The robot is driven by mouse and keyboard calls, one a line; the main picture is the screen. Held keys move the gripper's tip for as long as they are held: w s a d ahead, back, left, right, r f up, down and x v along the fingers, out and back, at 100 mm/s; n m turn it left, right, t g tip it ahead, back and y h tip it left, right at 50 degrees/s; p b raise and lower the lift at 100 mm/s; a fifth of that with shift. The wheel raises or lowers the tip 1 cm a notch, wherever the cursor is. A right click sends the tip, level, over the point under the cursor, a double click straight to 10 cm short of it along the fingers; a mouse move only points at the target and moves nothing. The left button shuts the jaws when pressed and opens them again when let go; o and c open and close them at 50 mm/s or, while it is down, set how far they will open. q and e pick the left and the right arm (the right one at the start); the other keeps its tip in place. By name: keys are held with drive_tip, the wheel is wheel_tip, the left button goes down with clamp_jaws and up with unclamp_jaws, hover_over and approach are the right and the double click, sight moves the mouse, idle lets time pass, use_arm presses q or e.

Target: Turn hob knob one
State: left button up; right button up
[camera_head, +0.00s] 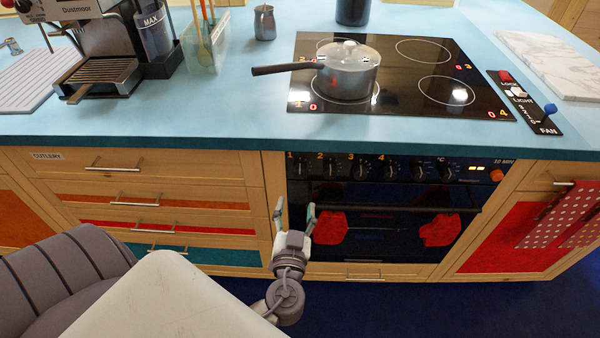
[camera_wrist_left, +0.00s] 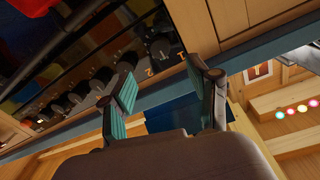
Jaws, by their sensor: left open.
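Hob knob one (camera_head: 303,169) is the leftmost black knob on the oven's front panel, under the label 1. It also shows in the left wrist view (camera_wrist_left: 162,48), beyond the fingertips. My left gripper (camera_head: 295,208) is open and empty in front of the oven's left edge, below knob one in the head view. In the left wrist view its two teal-padded fingers (camera_wrist_left: 160,76) are spread apart, with the knob row ahead. I see no contact with the knob. My right gripper is not in view.
More knobs (camera_head: 331,169) run along the panel to the right. The oven handle (camera_head: 400,209) with red mitts sticks out below. A lidded pot (camera_head: 347,75) stands on the black hob (camera_head: 410,100). Drawers with bar handles (camera_head: 135,200) are to the left.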

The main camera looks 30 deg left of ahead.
sight(300, 175)
use_arm(q)
drive_tip(key=p+x, duration=0.2)
drive_tip(key=x, duration=0.8)
drive_tip(key=shift+c, duration=0.2)
clamp_jaws()
